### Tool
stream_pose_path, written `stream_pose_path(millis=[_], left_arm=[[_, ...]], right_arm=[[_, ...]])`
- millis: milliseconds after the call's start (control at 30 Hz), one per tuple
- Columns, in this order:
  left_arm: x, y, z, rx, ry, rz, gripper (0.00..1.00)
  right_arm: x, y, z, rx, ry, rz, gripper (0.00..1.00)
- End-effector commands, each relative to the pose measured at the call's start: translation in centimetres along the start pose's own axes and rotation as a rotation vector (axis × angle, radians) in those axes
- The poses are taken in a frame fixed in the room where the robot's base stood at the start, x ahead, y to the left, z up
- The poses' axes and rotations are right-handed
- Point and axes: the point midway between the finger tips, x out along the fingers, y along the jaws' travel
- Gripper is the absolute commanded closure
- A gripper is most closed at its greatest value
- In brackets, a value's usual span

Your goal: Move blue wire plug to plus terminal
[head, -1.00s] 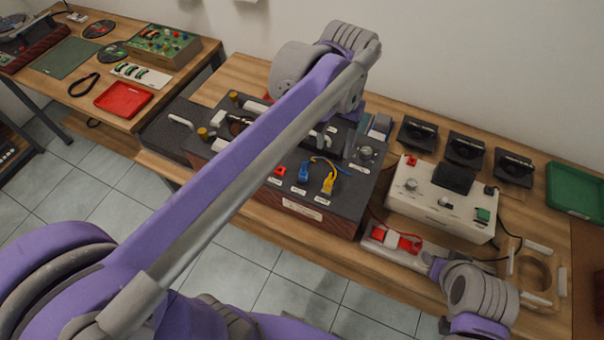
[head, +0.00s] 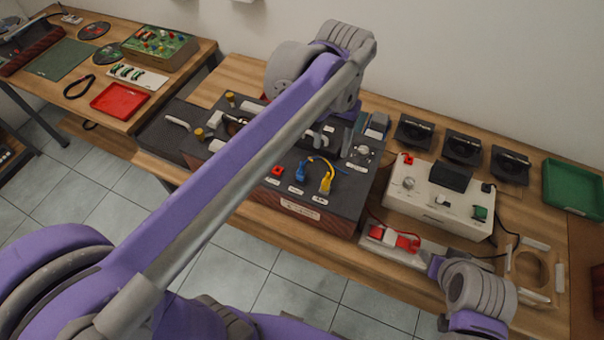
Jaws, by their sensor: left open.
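The blue wire plug (head: 301,173) stands on the dark top of the hifi unit (head: 250,178), beside a yellow plug (head: 326,183). A blue wire and a yellow wire arch between and behind the two plugs. A red terminal (head: 277,170) sits just left of the blue plug; small white labels lie in front, too small to read. My left arm crosses the view over the unit. My left gripper (head: 318,140) is open, mostly hidden behind this arm, above the unit and behind the plugs. My right arm shows at the lower right, but I cannot make out its gripper.
A white control box (head: 437,203) stands right of the unit, with a red-and-white block (head: 392,239) before it. Several black fan-like units (head: 462,147) and a green tray (head: 574,187) lie behind. Another table holds a red tray (head: 120,99).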

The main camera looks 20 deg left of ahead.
Motion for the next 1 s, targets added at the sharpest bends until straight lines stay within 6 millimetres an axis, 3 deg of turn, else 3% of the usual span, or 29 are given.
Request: stream_pose_path(millis=[67, 200, 333, 533, 1000], left_arm=[[0.7, -0.8, 0.0, -0.003, -0.002, 0.0, 0.39], [4.1, -4.6, 0.0, -0.01, -0.006, 0.0, 0.39], [5.9, -6.9, 0.1, -0.004, -0.003, -0.001, 0.39], [7.8, -7.1, 0.0, 0.0, 0.0, 0.0, 0.39], [15.4, -7.0, -0.1, 0.0, 0.0, 0.0, 0.39]], right_arm=[[0.2, 0.0, 0.3, 0.0, -0.004, 0.0, 0.5], [1.1, 0.0, 1.7, 0.0, -0.018, 0.0, 0.5], [1.5, 0.0, 2.3, 0.0, -0.024, 0.0, 0.5], [1.5, 0.0, 2.3, 0.0, -0.024, 0.0, 0.5], [2.0, 0.0, 3.0, 0.0, -0.03, 0.0, 0.5]])
